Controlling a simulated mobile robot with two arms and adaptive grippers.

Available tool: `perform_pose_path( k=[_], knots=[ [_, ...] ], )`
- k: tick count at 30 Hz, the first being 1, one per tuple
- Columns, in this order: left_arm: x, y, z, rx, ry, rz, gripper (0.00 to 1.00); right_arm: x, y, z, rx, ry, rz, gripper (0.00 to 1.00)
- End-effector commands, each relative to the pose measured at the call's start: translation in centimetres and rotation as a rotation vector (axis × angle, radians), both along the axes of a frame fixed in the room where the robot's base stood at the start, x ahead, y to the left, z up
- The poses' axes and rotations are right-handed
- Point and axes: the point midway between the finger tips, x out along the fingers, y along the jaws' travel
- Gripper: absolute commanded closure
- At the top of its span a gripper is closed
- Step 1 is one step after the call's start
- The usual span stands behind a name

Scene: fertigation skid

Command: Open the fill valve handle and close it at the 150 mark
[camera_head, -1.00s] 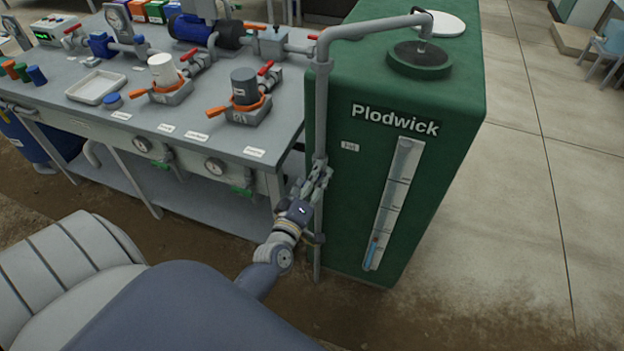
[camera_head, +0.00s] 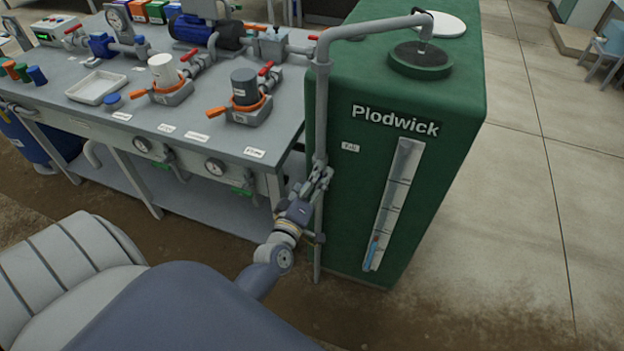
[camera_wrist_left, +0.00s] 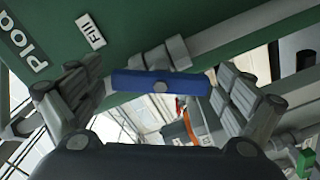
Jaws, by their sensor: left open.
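The blue fill valve handle (camera_wrist_left: 160,83) shows in the left wrist view as a short bar on the grey valve body (camera_wrist_left: 165,54) of the pipe. My left gripper (camera_wrist_left: 158,72) is open, with one finger near each end of the bar; contact is unclear. In the head view my left gripper (camera_head: 318,182) is at the upright fill pipe (camera_head: 321,115) and hides the handle. The green tank (camera_head: 440,190) carries a "Fill" label (camera_head: 350,147) and a tall sight gauge (camera_head: 397,185). Blue liquid (camera_head: 372,252) shows only near the gauge's bottom; its marks are too small to read.
A grey bench (camera_head: 205,140) with pumps, cups and orange-handled valves stands left of the pipe. A round hatch (camera_head: 420,60) is on the tank's top, under the pipe's outlet. Open floor (camera_head: 530,200) lies to the right.

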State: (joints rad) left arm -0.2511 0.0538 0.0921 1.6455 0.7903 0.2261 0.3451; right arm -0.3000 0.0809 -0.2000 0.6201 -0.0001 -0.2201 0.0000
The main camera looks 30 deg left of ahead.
Motion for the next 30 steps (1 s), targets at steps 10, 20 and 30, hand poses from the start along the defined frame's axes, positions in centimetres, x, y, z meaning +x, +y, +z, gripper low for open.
perform_pose_path(
  k=[10, 20, 30],
  knots=[
    [-2.6, -0.7, -0.2, -0.002, 0.004, -0.001, 0.05, 0.0, -0.1, 0.0, -0.001, 0.000, 0.000, 0.60],
    [-8.7, -2.1, -0.1, -0.001, 0.003, -0.001, 0.05, 0.0, 0.1, 0.0, 0.001, 0.000, 0.000, 0.60],
    [-11.6, -2.8, 0.0, 0.000, 0.000, 0.000, 0.05, 0.0, 0.1, 0.0, 0.001, 0.000, 0.000, 0.60]
  ],
)
